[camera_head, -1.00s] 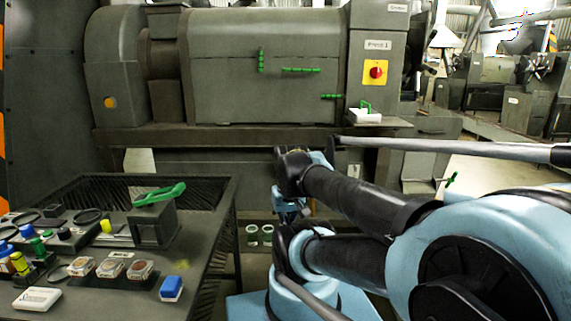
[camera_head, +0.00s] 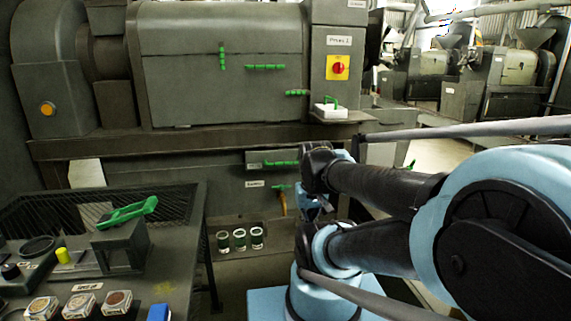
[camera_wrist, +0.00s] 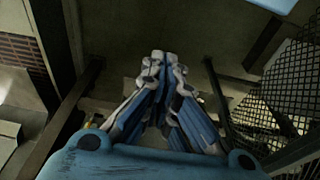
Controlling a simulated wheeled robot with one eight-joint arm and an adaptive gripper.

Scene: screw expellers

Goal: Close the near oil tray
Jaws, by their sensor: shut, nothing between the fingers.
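No part in view can be clearly told as the near oil tray. Under the press (camera_head: 220,75), a dark lower panel (camera_head: 262,204) carries a green bar handle (camera_head: 281,164) beside a small label, and a smaller green handle on a yellowish pipe (camera_head: 283,200) below it. My arm covers the area to their right. My gripper (camera_wrist: 157,62) is shut and empty, its blue fingers together in the wrist view, above a dim floor. In the head view my gripper (camera_head: 309,211) hangs pointing down, right of the pipe, partly hidden by my arm.
Several small cups (camera_head: 240,239) stand low under the press. A dark table (camera_head: 170,250) at left holds jars, sample dishes and a green-handled device (camera_head: 122,235). Black mesh (camera_wrist: 275,100) is right of my gripper in the wrist view.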

